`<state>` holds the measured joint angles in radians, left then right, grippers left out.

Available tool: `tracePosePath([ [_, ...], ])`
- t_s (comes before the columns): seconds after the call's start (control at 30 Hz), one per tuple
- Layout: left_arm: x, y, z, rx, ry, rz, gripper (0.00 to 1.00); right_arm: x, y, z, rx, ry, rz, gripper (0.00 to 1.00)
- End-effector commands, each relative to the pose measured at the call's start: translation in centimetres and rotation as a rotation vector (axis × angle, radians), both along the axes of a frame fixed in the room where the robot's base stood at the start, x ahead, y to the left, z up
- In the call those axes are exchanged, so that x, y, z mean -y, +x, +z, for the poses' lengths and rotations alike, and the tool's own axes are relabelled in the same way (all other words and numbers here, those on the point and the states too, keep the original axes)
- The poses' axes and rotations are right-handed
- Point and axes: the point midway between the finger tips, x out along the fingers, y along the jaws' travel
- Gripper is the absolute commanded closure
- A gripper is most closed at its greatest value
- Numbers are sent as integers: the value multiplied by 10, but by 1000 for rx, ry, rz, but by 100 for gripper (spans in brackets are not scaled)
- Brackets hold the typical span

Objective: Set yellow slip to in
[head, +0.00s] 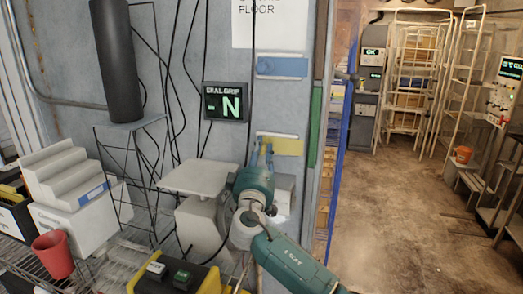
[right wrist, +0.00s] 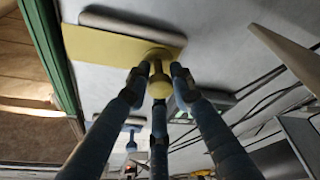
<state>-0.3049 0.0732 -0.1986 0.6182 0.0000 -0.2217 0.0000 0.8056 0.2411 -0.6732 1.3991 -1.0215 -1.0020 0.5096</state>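The yellow slip (head: 280,146) is a flat plate low on the grey wall panel, below a similar blue plate (head: 282,67). My right gripper (head: 263,148) reaches up to the slip from below. In the right wrist view, its fingers (right wrist: 157,80) converge around the knob and appear to touch its sides. The knob is partly hidden by the fingertips. My left gripper is not in view.
A dark display (head: 226,102) showing a green N hangs left of the slip. A green strip (head: 315,126) runs beside the panel's right edge. A white stand (head: 198,178) and a red cup (head: 54,254) are at left. Open floor (head: 400,215) lies to the right.

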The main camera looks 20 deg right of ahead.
Motion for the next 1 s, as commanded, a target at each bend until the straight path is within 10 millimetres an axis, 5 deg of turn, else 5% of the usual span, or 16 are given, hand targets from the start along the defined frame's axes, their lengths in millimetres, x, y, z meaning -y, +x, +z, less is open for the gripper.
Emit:
tracePosePath([
  [0.27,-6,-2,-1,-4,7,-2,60,1,-1,-1,-1,0,1,100],
  [0.6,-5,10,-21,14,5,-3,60,44,-30,-4,-2,3,0,100],
  [0.97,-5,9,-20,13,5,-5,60,50,-33,-2,-4,-1,-3,100],
  [1.0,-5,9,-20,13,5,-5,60,50,-33,-2,-5,0,-4,70],
])
